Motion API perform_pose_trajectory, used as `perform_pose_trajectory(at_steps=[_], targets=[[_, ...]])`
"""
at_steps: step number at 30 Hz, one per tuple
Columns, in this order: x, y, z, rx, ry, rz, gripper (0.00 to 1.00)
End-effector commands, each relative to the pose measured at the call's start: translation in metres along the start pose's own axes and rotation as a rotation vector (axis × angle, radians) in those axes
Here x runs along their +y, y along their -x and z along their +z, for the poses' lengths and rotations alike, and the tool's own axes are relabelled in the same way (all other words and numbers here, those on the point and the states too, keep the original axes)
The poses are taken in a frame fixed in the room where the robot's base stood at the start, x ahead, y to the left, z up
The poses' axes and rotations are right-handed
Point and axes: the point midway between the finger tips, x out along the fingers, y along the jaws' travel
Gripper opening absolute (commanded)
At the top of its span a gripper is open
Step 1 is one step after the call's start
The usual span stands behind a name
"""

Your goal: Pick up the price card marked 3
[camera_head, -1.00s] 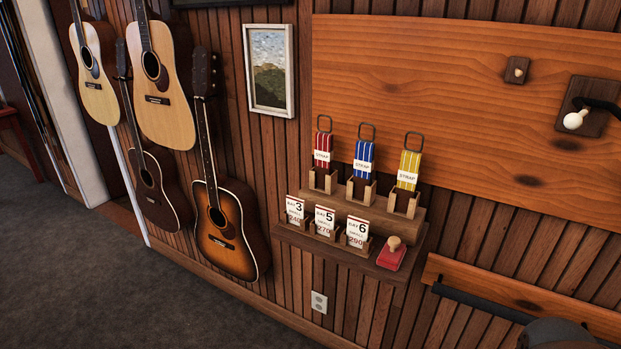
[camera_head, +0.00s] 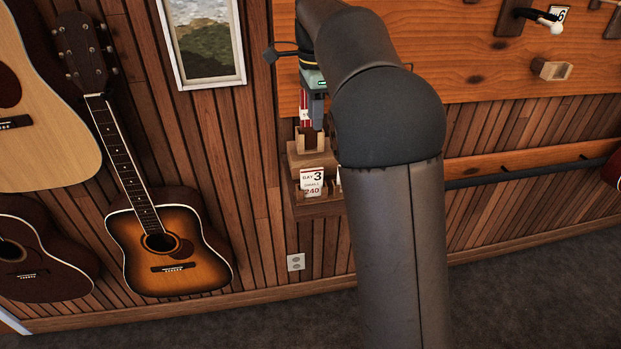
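The price card marked 3 (camera_head: 312,182) is white with a red top edge and reads "BAY 3" and "240". It stands upright in a wooden holder on the lower step of the small wall shelf (camera_head: 318,208). My gripper (camera_head: 314,116) points down above and behind the card, close to the red strap (camera_head: 304,117) in its wooden holder (camera_head: 308,140). It looks apart from the card. Its fingertips are small and overlap the strap, so I cannot tell whether they are open. My arm hides most of the shelf and nearly all of the other cards.
A sunburst guitar (camera_head: 168,245) hangs left of the shelf, with a framed picture (camera_head: 204,40) above. On the right are an orange wall board (camera_head: 470,75) with pegs and a dark rail (camera_head: 530,172). The floor (camera_head: 250,325) in front looks clear.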

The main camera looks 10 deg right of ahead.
Motion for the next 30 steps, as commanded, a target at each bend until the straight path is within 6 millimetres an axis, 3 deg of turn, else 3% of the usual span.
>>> perform_pose_trajectory(at_steps=[5, 18, 26, 30], targets=[[-0.004, -0.020, 0.000, 0.004, -0.031, 0.003, 0.33], [-0.004, -0.107, 0.000, 0.004, -0.026, 0.001, 0.33], [-0.004, -0.126, 0.000, 0.004, -0.025, -0.001, 0.33], [-0.005, -0.147, 0.002, 0.004, -0.026, 0.003, 0.33]])
